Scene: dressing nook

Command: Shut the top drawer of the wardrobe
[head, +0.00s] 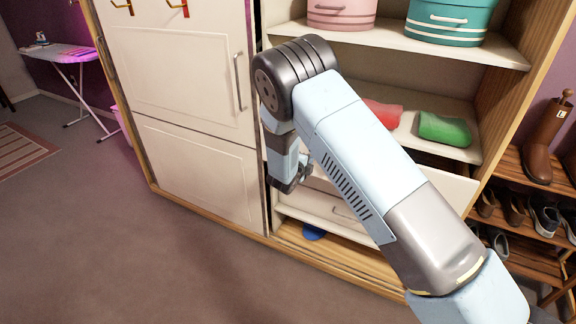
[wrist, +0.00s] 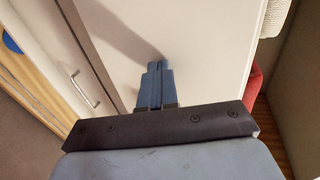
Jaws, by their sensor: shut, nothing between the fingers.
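The wardrobe (head: 196,168) is cream with wooden edges. Its top drawer (head: 452,190), below the open shelves, stands out a little, with a dark gap above its front. My arm covers most of that front in the head view. In the wrist view the plain white drawer front (wrist: 195,35) fills the middle. My gripper (wrist: 158,66) is shut and empty, its fingertips at this front; I cannot tell whether they touch it. In the head view, my gripper (head: 303,172) is partly hidden at the left end of the drawers.
A lower drawer (head: 320,205) with a metal handle (wrist: 83,88) sits underneath. A blue item (head: 312,232) lies below it. Red (head: 382,114) and green (head: 445,128) folded cloths lie on the shelf above. A shoe rack (head: 520,200) stands to the right.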

